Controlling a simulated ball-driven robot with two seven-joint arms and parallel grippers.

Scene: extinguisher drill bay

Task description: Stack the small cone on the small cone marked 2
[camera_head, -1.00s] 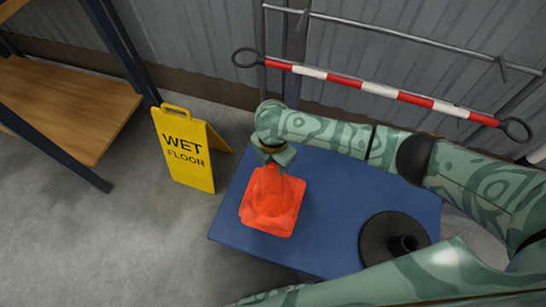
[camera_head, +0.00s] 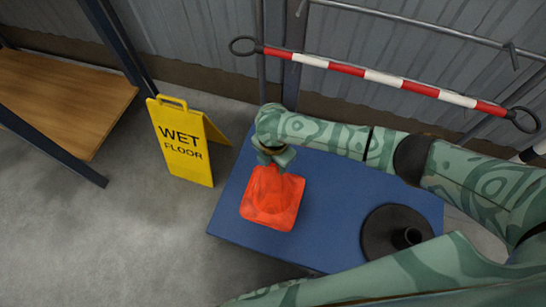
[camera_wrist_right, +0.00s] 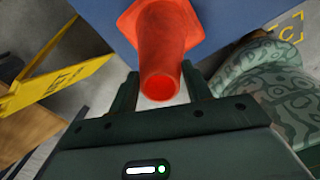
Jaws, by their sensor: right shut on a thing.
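An orange cone shape (camera_head: 270,205) with a square base stands on the blue table top (camera_head: 330,205) in the head view. My right gripper (camera_head: 275,158) is above it, shut around the upper part of an orange cone. In the right wrist view the cone's open round tip (camera_wrist_right: 160,85) sits between the two fingers, with its flared base beyond. Only one orange outline can be told apart, so I cannot tell whether a second cone is under the held one. No number 2 shows. My left gripper is not in view.
A black round base with a short tube (camera_head: 395,235) stands on the table at right. A yellow wet floor sign (camera_head: 182,145) stands left of the table. A red-white bar (camera_head: 385,80) runs behind it. A wooden shelf (camera_head: 60,100) is at far left.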

